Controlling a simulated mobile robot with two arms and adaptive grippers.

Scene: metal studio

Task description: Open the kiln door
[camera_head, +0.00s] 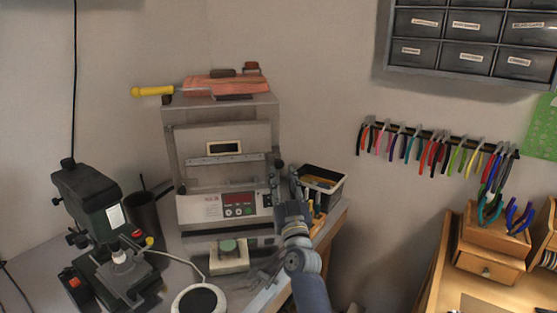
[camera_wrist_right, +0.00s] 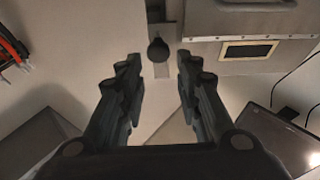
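The kiln (camera_head: 221,141) is a pale metal box on the table in the head view. Its door front has a small dark window, which also shows in the wrist view (camera_wrist_right: 258,49), and a horizontal bar. The door looks shut. A black knob (camera_head: 279,164) sits at the door's right side. In the wrist view the black knob (camera_wrist_right: 158,49) lies ahead of and between the fingertips, apart from them. My right gripper (camera_wrist_right: 155,68) is open and empty; in the head view it is at the kiln's right front and partly hard to make out. My left gripper is not in view.
A black bin (camera_head: 322,186) stands close to the kiln's right. A green-black microscope-like machine (camera_head: 97,215) and a dark cup (camera_head: 143,214) are at left. A small block with a green top (camera_head: 229,256) and a round pad (camera_head: 199,300) lie in front.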

